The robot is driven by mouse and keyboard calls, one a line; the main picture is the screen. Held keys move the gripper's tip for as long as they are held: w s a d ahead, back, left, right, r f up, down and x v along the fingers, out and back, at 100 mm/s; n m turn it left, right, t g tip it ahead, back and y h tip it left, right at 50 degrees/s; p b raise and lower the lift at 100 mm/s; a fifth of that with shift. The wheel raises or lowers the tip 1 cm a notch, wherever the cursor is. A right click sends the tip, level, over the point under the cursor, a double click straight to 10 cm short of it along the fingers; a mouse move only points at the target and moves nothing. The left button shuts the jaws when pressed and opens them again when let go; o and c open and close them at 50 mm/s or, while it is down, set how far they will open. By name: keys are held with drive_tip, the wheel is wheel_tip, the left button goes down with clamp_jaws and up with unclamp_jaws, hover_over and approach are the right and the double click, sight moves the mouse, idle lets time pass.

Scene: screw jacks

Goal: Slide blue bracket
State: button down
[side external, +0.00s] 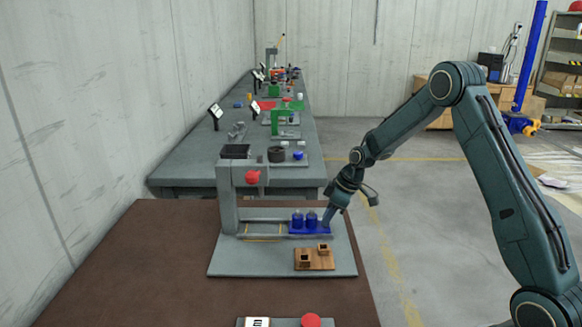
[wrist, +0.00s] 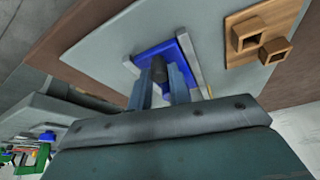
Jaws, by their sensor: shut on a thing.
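The blue bracket (side external: 310,231) sits on the rails of a grey fixture, at their right end, with two blue cylinders (side external: 298,219) standing on it in the side view. My gripper (side external: 330,217) comes down from the right and meets the bracket's right end. In the wrist view my gripper (wrist: 160,80) has its two fingers on either side of a dark upright cylinder at the blue bracket (wrist: 183,45). The fingers hide part of the bracket. The gripper is shut on the bracket.
The fixture's grey post and arm with a red knob (side external: 252,177) stand left of the bracket. A wooden block with two square sockets (side external: 315,259) lies in front. The rails (side external: 262,236) left of the bracket are clear. A red round part (side external: 311,320) is at the front edge.

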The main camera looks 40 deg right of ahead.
drive_tip(key=shift+s+d, duration=0.2)
drive_tip(key=shift+d, duration=0.05)
drive_tip(key=c, duration=1.3)
unclamp_jaws()
drive_tip(key=shift+a+r, duration=0.1)
drive_tip(key=shift+s+r, duration=0.1)
drive_tip(key=shift+r, duration=0.25)
drive_tip(key=v, duration=1.3)
drive_tip(key=shift+s, duration=0.1)
